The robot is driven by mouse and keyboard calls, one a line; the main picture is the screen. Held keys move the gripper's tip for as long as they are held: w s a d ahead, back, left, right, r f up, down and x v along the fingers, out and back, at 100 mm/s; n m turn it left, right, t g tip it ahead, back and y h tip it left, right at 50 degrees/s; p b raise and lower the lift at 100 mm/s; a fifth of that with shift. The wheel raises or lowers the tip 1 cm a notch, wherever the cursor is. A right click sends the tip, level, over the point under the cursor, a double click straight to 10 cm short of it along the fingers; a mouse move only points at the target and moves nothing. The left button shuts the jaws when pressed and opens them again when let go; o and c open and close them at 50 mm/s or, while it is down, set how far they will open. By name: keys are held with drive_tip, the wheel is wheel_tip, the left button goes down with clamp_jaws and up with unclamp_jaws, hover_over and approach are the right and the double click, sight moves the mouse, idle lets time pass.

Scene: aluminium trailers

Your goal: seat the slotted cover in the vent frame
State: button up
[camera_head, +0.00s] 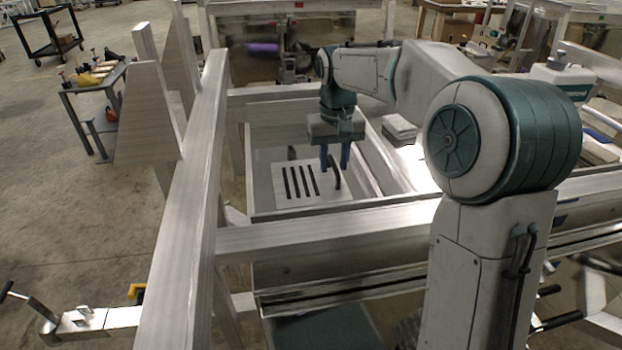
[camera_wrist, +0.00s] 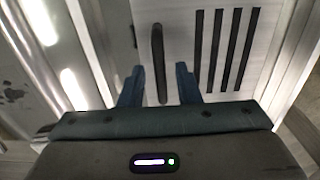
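The slotted cover (camera_head: 299,195) is a pale panel with several dark parallel slots and a black bar handle (camera_head: 335,172). It lies inside a rectangular metal surround (camera_head: 300,211); I cannot tell whether this is the vent frame or whether the cover is seated. My gripper (camera_head: 335,168) points down at the handle end of the cover. In the wrist view, the handle (camera_wrist: 157,50) stands between the two blue fingers of my gripper (camera_wrist: 160,80), with gaps on both sides. The fingers are open. The cover's slots (camera_wrist: 225,50) lie to the right of them.
A long aluminium beam (camera_head: 192,200) runs along the left, and a cross beam (camera_head: 330,232) passes in front of the surround. Upright metal plates (camera_head: 145,115) rise at the left. A grey stack (camera_head: 399,129) stands to the right. Open floor (camera_head: 70,200) lies further left.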

drive_tip(key=shift+f, duration=0.75)
clamp_jaws()
drive_tip(key=shift+r, duration=0.1)
drive_tip(key=shift+r, duration=0.45)
wheel_tip(320, 180, up, 3)
drive_tip(key=shift+f, duration=0.1)
drive_tip(key=s+r+b, duration=0.2)
drive_tip(key=s+r, duration=0.5)
drive_tip(key=s, duration=0.4)
drive_tip(key=shift+s+d, duration=0.25)
drive_tip(key=shift+s, duration=0.2)
